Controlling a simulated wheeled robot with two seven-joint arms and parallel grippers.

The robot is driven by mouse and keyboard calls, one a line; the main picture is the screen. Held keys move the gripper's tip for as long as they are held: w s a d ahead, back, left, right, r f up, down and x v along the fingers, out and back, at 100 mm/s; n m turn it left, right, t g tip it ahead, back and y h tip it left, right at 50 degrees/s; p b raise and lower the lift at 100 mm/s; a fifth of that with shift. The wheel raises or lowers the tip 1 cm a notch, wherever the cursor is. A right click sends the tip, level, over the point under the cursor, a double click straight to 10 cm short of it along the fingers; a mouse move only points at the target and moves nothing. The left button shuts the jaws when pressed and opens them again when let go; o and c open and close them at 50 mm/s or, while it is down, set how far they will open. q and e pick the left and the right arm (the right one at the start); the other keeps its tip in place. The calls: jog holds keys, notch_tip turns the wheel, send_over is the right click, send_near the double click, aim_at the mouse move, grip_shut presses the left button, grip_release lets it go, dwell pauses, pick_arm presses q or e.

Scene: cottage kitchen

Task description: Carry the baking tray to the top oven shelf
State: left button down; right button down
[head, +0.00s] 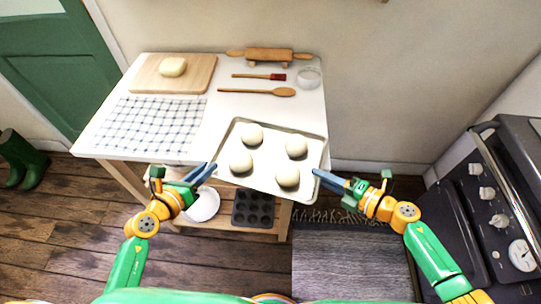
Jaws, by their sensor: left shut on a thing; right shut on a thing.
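The baking tray (268,138) is pale metal and carries several round dough balls (240,162). It shows over the right end of the white table and overhangs its front edge; I cannot tell whether it still touches the tabletop. My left gripper (210,170) is shut on the tray's near left edge. My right gripper (318,173) is shut on its near right edge. The dark oven (468,205) stands at the right, with pale knobs and a long rail. Its shelves are not visible.
The table (225,105) also holds a board (145,82) with dough, a checked cloth (150,125), a rolling pin (270,55), a brush (258,76), a wooden spoon (258,91) and a glass bowl (308,77). A grey rug (350,262) lies before the oven. Boots (22,160) stand far left.

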notch_tip(320, 180, up, 5)
jog(key=p, duration=0.4)
jog(key=shift+w, duration=0.2)
